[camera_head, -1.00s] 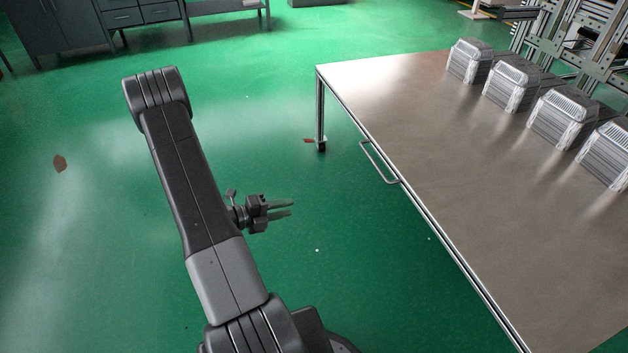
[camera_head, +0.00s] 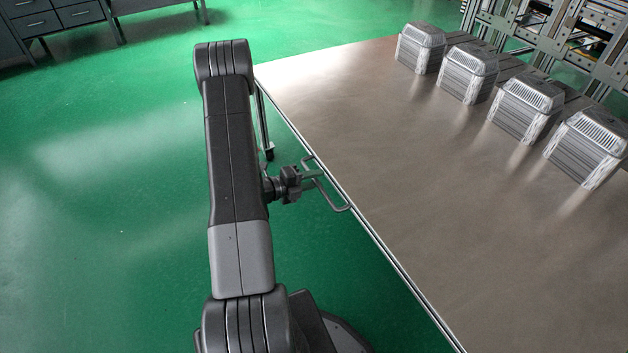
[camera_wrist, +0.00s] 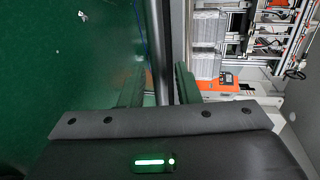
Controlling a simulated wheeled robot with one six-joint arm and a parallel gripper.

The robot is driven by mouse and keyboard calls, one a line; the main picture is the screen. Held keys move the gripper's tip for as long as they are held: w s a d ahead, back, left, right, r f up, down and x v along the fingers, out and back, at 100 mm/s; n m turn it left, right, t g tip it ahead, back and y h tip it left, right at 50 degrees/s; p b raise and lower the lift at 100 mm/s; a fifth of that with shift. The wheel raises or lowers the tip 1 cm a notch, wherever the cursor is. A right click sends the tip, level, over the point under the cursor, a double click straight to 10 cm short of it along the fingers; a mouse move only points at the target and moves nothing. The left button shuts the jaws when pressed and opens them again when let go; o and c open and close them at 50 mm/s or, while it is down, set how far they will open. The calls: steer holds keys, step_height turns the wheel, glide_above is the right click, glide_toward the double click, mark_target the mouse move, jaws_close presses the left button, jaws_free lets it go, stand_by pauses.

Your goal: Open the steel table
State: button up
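The steel table (camera_head: 420,210) has a brown-grey top and a bright metal edge. A thin U-shaped handle (camera_head: 338,205) sticks out from its left side in the head view. My gripper (camera_head: 316,180) is level with the handle, its fingertips overlapping it in that view. In the wrist view the two green-tinted fingers (camera_wrist: 159,86) stand apart, so my gripper is open. A dark upright bar (camera_wrist: 156,45) runs between them in the picture; it looks like the handle, but I cannot tell whether a finger touches it.
Several silver ribbed foil-like blocks (camera_head: 468,76) stand in a row along the table's far side. A metal frame rack (camera_head: 560,38) is behind them. Dark drawer cabinets (camera_head: 65,16) stand at the back left. The green floor (camera_head: 110,200) left of my arm is clear.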

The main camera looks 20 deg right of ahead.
steer(key=shift+d, duration=0.15)
steer(key=shift+c, duration=0.2)
jaws_close()
